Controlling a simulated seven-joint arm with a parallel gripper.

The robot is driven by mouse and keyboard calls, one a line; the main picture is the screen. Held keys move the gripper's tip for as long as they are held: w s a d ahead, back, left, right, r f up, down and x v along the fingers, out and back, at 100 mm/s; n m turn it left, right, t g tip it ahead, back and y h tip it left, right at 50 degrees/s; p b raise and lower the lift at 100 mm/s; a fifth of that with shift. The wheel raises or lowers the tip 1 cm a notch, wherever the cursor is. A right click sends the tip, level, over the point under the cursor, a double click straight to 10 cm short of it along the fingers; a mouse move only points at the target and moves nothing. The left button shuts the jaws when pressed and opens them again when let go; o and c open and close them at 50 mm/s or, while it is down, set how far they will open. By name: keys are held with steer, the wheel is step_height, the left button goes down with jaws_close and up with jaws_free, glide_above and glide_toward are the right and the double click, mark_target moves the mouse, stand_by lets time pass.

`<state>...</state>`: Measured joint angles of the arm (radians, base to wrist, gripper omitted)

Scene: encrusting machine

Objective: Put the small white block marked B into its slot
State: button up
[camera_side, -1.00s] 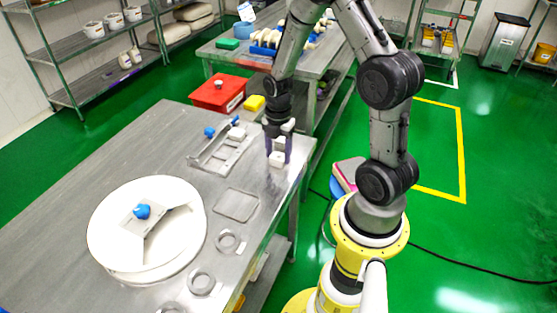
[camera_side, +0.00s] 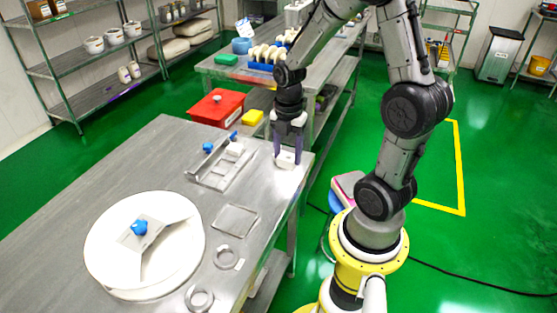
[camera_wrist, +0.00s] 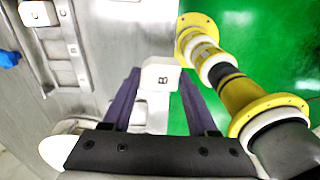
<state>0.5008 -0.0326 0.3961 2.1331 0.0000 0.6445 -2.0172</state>
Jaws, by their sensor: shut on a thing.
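My gripper (camera_side: 289,150) is shut on the small white block marked B (camera_side: 285,160) near the right edge of the steel table. In the wrist view, the block (camera_wrist: 161,76) sits between the two purple fingertips with its black B facing the camera. How far the block is above the table is hard to tell. The metal slotted holder (camera_side: 208,178) lies on the table to the left of my gripper. In the wrist view, a recess marked B (camera_wrist: 74,50) shows in the holder at the left, apart from the held block.
Another white block (camera_side: 234,148) sits at the holder's far end, near blue knobs (camera_side: 208,147). A shallow square tray (camera_side: 236,221), metal rings (camera_side: 227,257) and a large white disc (camera_side: 103,245) lie nearer the camera.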

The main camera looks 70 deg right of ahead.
steer(key=s+a+r, duration=0.4)
steer(key=s, duration=0.4)
step_height(320, 180, up, 4)
glide_above(289, 160)
steer(key=shift+f+m, duration=0.15)
steer(key=shift+m, duration=0.15)
steer(key=w+d+f, duration=0.1)
steer(key=w+d, duration=0.1)
steer(key=w, duration=0.7)
steer(key=w+d+f, duration=0.1)
steer(key=w+f, duration=0.1)
steer(key=w, duration=0.7)
steer(key=shift+n, duration=0.6)
steer(key=shift+w+a+f, duration=0.25)
steer(key=shift+w+f, duration=0.35)
steer(key=shift+f, duration=1.1)
steer(key=shift+w+a+f, duration=0.3)
steer(key=shift+w+f, duration=0.25)
steer(key=shift+f, duration=1.15)
steer(key=shift+w+a+f, duration=0.25)
steer(key=shift+w+f, duration=0.35)
steer(key=shift+f, duration=1.1)
steer(key=shift+f, duration=1.15)
